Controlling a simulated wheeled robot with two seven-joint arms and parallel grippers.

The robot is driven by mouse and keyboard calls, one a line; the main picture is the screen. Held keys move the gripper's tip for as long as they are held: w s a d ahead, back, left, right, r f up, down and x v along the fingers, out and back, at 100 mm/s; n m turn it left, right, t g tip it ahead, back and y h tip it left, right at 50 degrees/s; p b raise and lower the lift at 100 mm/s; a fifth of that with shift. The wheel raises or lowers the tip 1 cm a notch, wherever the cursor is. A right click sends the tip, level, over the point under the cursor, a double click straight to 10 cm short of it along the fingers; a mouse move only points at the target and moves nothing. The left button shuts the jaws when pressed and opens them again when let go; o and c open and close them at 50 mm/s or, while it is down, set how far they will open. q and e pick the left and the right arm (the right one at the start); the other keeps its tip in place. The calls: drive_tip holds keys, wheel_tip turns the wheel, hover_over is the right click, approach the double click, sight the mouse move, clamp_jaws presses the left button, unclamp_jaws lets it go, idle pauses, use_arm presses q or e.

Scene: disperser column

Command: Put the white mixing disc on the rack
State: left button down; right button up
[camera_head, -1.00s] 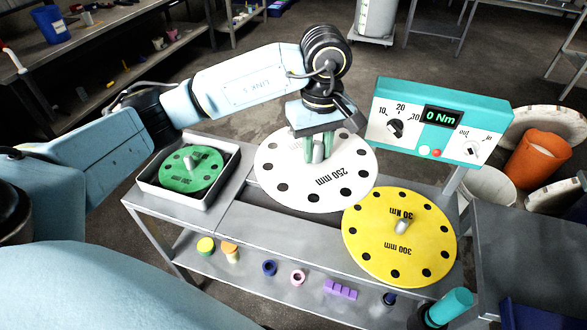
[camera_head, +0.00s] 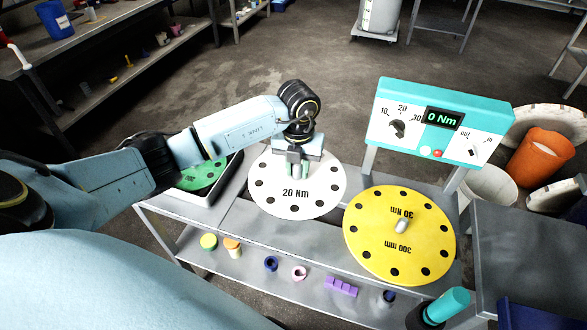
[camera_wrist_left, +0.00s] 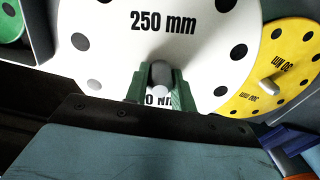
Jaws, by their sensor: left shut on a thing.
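The white mixing disc (camera_head: 297,206) has dark holes near its rim and a "20 Nm" mark; "250 mm" shows on it in the wrist view (camera_wrist_left: 180,52). My left gripper (camera_head: 294,174) is shut on the disc's central grey peg, with its green fingers (camera_wrist_left: 160,88) on both sides of it. The disc is level, over the left-middle of the grey metal stand (camera_head: 290,245). I cannot tell whether it touches the stand. No part is clearly the rack apart from this stand. My right gripper is not in view.
A yellow disc (camera_head: 385,250) lies right of the white one. A green disc (camera_head: 205,178) sits in a tray (camera_head: 190,197) at left, partly behind my arm. A teal torque display (camera_head: 440,120) stands behind. Small parts, including a purple block (camera_head: 340,287), lie on the lower shelf.

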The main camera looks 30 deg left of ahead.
sight(294, 188)
use_arm(q)
drive_tip(key=n, duration=0.1)
drive_tip(key=a+f+n, duration=0.1)
drive_tip(key=n, duration=0.1)
drive_tip(key=shift+s+f, duration=0.1)
drive_tip(key=shift+f, duration=0.1)
drive_tip(key=shift+f+b, duration=2.4)
drive_tip(key=shift+f, duration=1.2)
drive_tip(key=shift+f+b, duration=0.7)
drive_tip(key=shift+f, duration=0.25)
drive_tip(key=c, duration=1.1)
unclamp_jaws()
wheel_tip(294, 188, up, 13)
drive_tip(key=shift+r+p, duration=0.2)
drive_tip(key=shift+p, duration=0.4)
